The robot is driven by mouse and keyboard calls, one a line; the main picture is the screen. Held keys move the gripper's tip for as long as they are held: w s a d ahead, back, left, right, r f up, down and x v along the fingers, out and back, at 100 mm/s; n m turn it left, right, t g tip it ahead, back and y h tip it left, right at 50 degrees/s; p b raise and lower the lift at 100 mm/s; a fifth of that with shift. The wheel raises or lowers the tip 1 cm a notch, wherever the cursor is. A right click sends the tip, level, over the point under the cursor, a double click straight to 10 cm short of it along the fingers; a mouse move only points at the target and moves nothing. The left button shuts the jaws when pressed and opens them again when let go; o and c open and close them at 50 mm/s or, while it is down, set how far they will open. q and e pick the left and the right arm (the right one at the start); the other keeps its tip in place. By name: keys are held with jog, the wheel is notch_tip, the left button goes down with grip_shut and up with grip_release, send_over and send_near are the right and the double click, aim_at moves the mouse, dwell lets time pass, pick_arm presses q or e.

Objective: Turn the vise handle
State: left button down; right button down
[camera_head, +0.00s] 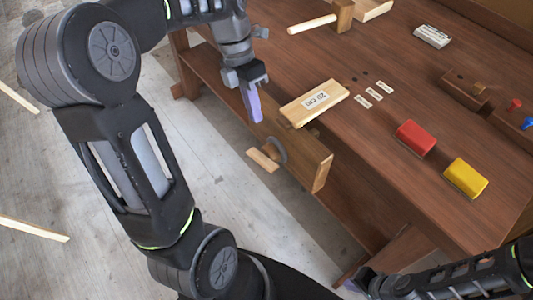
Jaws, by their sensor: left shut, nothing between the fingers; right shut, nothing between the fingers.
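The wooden vise (312,166) is on the front edge of the brown workbench. Its handle is a light wooden bar (262,160) beside a round grey screw hub (278,150) on the jaw's outer face. My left gripper (253,108) is above and slightly left of the handle, with its purple fingers pointing down. It is shut and empty, and appears apart from the handle. My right gripper (356,282) is low in the picture near the bench's front leg, far from the vise. It is shut and empty.
A board marked "20 cm" (314,102) lies behind the vise. A red block (415,138) and a yellow block (466,178) stand on the bench (390,75) to the right. A mallet (325,20) lies at the back. Wood strips (35,228) lie on the floor at left.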

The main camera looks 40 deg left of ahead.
aim_at(269, 164)
pick_arm(q)
jog(key=x, duration=1.4)
jog(key=shift+d, duration=0.1)
